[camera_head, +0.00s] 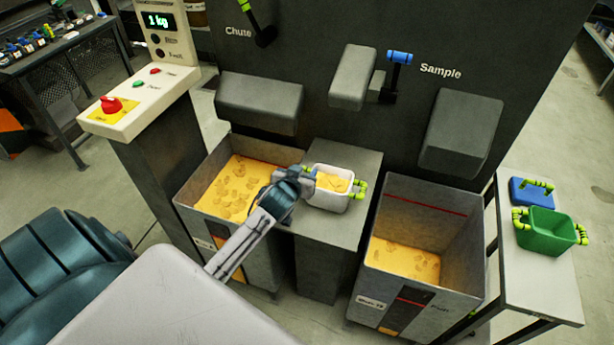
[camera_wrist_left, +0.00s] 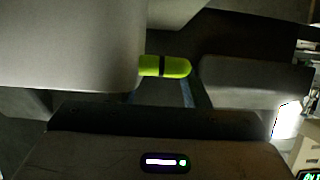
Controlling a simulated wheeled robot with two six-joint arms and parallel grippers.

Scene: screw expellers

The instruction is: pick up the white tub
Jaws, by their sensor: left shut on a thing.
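The white tub (camera_head: 327,202) holds yellow flaky material and has yellow-green handles. It is upright at the grey pedestal (camera_head: 345,233) between two bins; I cannot tell whether it touches the top. My left gripper (camera_head: 306,176) is at the tub's left side, shut on its handle there. The wrist view shows a yellow-green handle (camera_wrist_left: 165,66) at the finger ends (camera_wrist_left: 160,92), next to a large pale wall, likely the tub's. The gripper hides the left handle in the head view; the right handle (camera_head: 360,188) is free. My right gripper is not in view.
The left bin (camera_head: 192,190) and right bin (camera_head: 462,225) hold yellow material and flank the pedestal. Grey housings and a blue-handled sample valve (camera_head: 400,58) project above. A control panel (camera_head: 140,100) stands left. A side table (camera_head: 540,285) at right carries a green tub (camera_head: 545,232) and a blue-lidded item (camera_head: 530,192).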

